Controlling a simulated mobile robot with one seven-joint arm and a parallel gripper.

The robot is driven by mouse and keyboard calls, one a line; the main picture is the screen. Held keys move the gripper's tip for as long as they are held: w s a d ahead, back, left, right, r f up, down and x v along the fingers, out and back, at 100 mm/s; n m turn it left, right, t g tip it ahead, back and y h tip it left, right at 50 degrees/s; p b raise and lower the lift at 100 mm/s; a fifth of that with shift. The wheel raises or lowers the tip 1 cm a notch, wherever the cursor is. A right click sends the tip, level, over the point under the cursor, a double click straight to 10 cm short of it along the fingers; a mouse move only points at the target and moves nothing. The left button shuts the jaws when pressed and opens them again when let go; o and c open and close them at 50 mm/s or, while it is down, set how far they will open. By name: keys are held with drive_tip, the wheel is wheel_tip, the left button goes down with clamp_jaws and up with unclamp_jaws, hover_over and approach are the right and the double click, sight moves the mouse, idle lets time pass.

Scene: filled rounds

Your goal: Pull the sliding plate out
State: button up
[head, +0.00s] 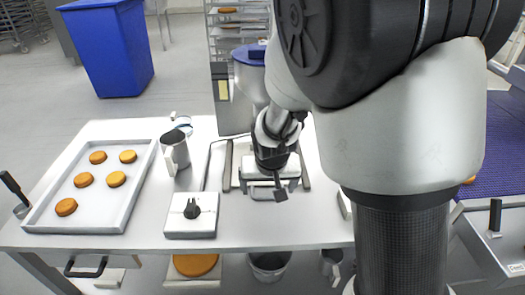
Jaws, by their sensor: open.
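My gripper (268,182) reaches down over a pale flat plate between dark side rails on the white table. This looks like the sliding plate (290,189); my gripper and wrist cover much of it. The gripper is open at the plate's front part. Whether the fingers touch the plate or a handle on it cannot be told. A grey upright machine body (233,108) stands behind the plate, partly hidden by my arm.
A blue bin (108,48) stands behind.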

sight(267, 196)
drive_tip(key=b+x, duration=0.1)
drive_tip(key=x, duration=0.4)
drive_tip(key=shift+w+f, duration=0.15)
drive_tip(key=shift+f, duration=0.15)
